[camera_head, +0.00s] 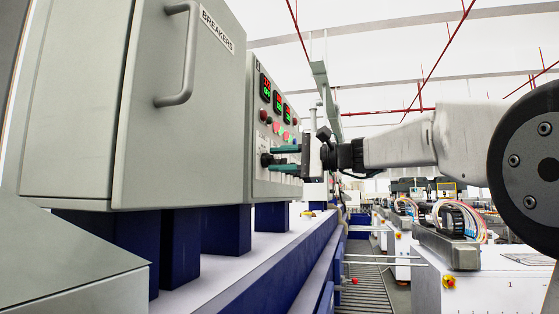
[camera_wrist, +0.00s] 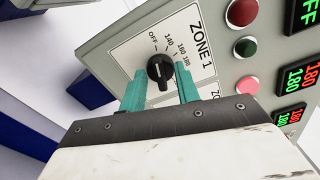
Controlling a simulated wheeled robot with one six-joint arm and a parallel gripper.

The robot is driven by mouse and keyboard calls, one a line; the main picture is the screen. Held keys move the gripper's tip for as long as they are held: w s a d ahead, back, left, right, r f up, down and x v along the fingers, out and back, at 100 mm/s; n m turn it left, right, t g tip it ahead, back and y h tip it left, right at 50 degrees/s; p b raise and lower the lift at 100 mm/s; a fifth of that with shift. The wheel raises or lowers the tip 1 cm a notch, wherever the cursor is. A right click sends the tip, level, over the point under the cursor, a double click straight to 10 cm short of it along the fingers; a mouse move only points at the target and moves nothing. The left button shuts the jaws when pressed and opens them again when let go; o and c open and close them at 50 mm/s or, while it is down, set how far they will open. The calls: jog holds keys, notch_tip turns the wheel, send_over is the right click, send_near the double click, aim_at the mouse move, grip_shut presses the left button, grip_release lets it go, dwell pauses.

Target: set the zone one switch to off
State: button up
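The zone one switch is a black rotary knob (camera_wrist: 160,71) on a white plate marked ZONE 1, with OFF, 140, 160 and 180 around it. Its raised bar lies roughly upright in the wrist view, with the upper end toward the OFF and 140 side; the exact setting is hard to tell. My gripper (camera_wrist: 160,78) has its two teal fingers apart, one on each side of the knob. I cannot tell whether they touch it. In the head view my gripper (camera_head: 272,160) reaches the panel from the right, at the dark knob (camera_head: 265,160).
Red and green number displays (camera_head: 278,102) and round buttons (camera_head: 277,127) are on the same panel. A grey BREAKERS cabinet (camera_head: 180,150) with a bar handle stands nearer on the left. A white-topped blue bench (camera_head: 225,258) runs below. An aisle lies to the right.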

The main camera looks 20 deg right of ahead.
jog(key=v, duration=0.8)
dwell(0.4)
jog(key=s+a+f+n+g+h, duration=0.1)
jog(key=s+f+g+h, duration=0.2)
jog(key=f, duration=0.8)
jog(key=s+a+f+n+g+h, duration=0.1)
jog(key=s+f+g+h, duration=0.2)
jog(key=f, duration=0.8)
jog(key=s+a+f+n+g+h, duration=0.1)
jog(key=s+f+n+h, duration=0.3)
jog(key=s+f, duration=0.6)
jog(key=s+a+f+n+g+h, duration=0.1)
jog(key=s+f+n+h, duration=0.3)
jog(key=s+f, duration=0.6)
jog(key=s+g, duration=0.1)
jog(key=s, duration=0.5)
jog(key=shift+s+f+h, duration=0.3)
jog(key=shift+f, duration=0.05)
